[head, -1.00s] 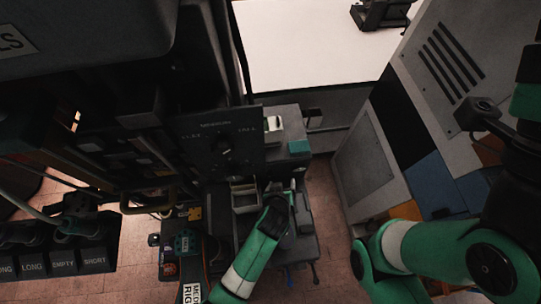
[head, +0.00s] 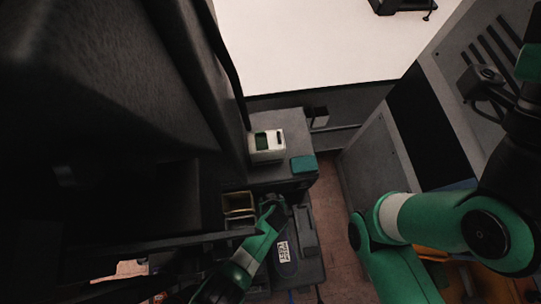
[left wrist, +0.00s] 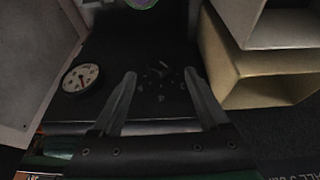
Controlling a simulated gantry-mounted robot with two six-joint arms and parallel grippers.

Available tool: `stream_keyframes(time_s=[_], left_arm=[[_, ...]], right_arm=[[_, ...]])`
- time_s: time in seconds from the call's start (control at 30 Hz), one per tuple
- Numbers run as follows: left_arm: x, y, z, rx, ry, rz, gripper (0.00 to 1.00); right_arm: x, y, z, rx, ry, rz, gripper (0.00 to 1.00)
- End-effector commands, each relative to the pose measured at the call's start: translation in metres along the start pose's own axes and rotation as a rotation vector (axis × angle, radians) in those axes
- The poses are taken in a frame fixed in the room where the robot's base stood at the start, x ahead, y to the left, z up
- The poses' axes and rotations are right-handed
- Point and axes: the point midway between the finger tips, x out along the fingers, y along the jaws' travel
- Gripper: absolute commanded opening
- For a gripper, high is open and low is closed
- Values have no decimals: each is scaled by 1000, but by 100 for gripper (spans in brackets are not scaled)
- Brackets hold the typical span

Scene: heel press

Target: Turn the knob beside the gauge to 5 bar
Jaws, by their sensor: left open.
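In the left wrist view, the round gauge (left wrist: 80,77) has a pale face with a dark needle and sits on a dark panel to the left. Its numbers are too small to read. The dark knob (left wrist: 160,72) is to the right of the gauge, with small pale marks around it. My left gripper (left wrist: 160,76) is open, and its two fingers appear on either side of the knob. I cannot tell whether they touch it. In the head view, my left gripper's end (head: 275,207) is low at the centre, and the gauge and knob are hidden. My right gripper is out of view.
Beige open bins (left wrist: 265,75) stand close to the right of the knob in the wrist view. In the head view, a white box (head: 266,146) and a teal block (head: 303,164) sit on a grey surface. A large dark machine (head: 110,110) fills the left.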

Motion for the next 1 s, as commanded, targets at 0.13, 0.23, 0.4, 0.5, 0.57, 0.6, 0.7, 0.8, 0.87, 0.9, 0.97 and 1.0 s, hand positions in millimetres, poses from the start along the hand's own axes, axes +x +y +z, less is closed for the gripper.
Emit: stream_keyframes(time_s=[0.13,0.23,0.4,0.5,0.57,0.6,0.7,0.8,0.87,0.9,0.97,1.0], left_arm=[[37,0,3,0,1,1,78],[46,0,1,0,2,1,78],[51,0,-1,0,2,2,78],[50,0,-1,0,2,2,78],[50,0,-1,0,2,2,78],[50,0,-1,0,2,2,78],[50,0,-1,0,2,2,65],[50,0,-1,0,1,2,47],[50,0,-1,0,1,1,37],[50,0,-1,0,1,1,29],[50,0,-1,0,1,1,19],[50,0,-1,0,1,2,11]], right_arm=[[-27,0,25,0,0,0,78],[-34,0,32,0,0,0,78],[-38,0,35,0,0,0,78],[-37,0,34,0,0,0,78],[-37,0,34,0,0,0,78],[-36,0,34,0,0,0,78],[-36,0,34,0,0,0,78],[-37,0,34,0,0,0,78],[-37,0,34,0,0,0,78],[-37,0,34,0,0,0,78],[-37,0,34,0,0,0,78],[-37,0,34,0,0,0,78]])
